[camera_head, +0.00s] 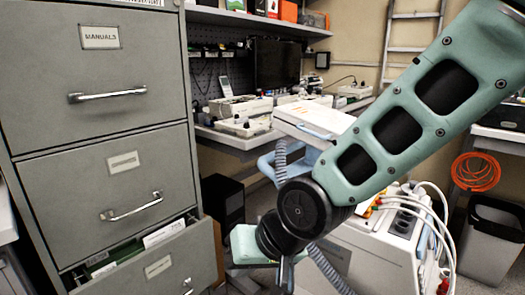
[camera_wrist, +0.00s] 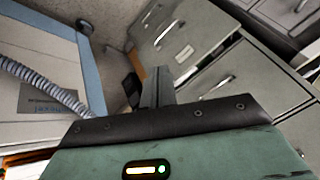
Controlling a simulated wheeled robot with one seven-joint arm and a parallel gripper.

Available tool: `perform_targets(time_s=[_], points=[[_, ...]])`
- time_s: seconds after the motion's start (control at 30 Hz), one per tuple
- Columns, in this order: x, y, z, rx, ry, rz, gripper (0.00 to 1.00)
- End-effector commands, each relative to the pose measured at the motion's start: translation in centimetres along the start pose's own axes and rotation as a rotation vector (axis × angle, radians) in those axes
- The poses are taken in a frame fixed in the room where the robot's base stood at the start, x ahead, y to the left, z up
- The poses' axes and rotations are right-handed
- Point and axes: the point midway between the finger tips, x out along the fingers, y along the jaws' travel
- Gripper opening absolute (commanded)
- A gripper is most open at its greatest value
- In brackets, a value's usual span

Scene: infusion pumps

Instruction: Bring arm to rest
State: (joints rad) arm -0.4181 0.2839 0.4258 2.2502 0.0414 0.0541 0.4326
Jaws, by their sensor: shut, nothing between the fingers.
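My green and black arm reaches in from the upper right of the head view, across the middle, and bends down at a black joint. My gripper (camera_head: 287,272) hangs low at the bottom centre of that view, partly cut off by the frame's edge. In the wrist view the two grey fingers of my gripper (camera_wrist: 158,88) are together, with nothing between them. The gripper is to the right of the grey filing cabinet (camera_head: 105,115) and apart from it.
The cabinet's bottom drawer (camera_head: 160,262) stands open with folders inside. A white wheeled unit (camera_head: 375,250) with hoses is close behind my arm. A workbench (camera_head: 235,140) with devices and a dark monitor (camera_head: 275,65) is at the back. A bin (camera_head: 495,240) stands at right.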

Motion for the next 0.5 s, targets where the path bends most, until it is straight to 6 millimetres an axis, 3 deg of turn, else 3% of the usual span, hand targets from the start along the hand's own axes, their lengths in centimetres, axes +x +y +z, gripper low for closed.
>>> perform_targets(time_s=[0.03,0.1,0.3,0.47,0.5], points=[[-2.0,1.5,2.2,-0.057,-0.056,0.053,0.00],[-4.3,3.3,5.0,-0.127,-0.140,0.111,0.00],[-9.5,7.3,11.9,-0.261,-0.349,0.211,0.00],[-13.2,9.6,16.7,-0.336,-0.496,0.250,0.00],[-14.4,8.9,15.8,-0.336,-0.496,0.247,0.00]])
